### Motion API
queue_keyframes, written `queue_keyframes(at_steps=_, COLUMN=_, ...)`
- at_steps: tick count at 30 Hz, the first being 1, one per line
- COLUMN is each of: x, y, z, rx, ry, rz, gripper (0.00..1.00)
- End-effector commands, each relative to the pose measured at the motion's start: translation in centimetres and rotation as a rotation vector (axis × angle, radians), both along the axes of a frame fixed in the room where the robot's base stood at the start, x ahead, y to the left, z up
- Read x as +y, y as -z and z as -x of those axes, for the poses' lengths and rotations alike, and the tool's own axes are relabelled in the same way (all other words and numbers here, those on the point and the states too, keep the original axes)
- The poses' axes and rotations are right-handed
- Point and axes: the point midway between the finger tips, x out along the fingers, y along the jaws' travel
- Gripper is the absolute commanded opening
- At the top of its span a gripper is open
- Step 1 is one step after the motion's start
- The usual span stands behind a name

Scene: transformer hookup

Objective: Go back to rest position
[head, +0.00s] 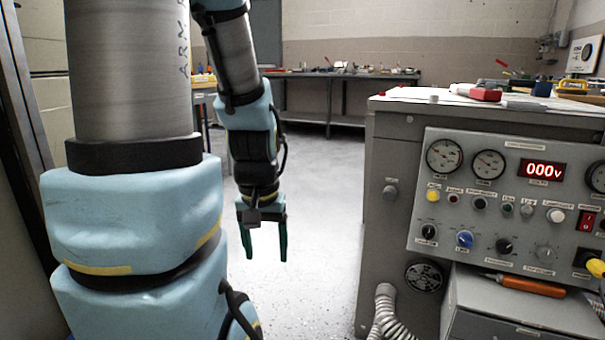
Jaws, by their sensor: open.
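My gripper (265,253) hangs from my blue and grey arm left of the middle of the head view. Its two dark green fingers point down, apart from each other, with nothing between them. It is over the open floor, left of the grey transformer cabinet (385,250), and touches nothing that I can see.
A ribbed hose (388,310) comes out low on the cabinet's front. An orange-handled tool (525,286) lies on a grey box (500,318). Tools lie on the cabinet top. A workbench (330,78) stands at the back wall. The pale floor (325,200) between is clear.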

Motion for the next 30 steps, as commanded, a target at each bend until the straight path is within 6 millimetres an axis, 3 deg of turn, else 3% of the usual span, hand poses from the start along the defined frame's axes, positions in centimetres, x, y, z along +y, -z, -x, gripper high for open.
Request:
queue_keyframes(at_steps=1, x=-0.3, y=-1.9, z=-0.1, rx=-0.002, ry=0.005, rz=0.001, gripper=0.71)
queue_keyframes(at_steps=11, x=-0.4, y=-8.8, z=-0.2, rx=-0.003, ry=0.005, rz=0.004, gripper=0.71)
queue_keyframes(at_steps=30, x=-0.4, y=-28.8, z=-0.2, rx=-0.003, ry=0.005, rz=0.004, gripper=0.71)
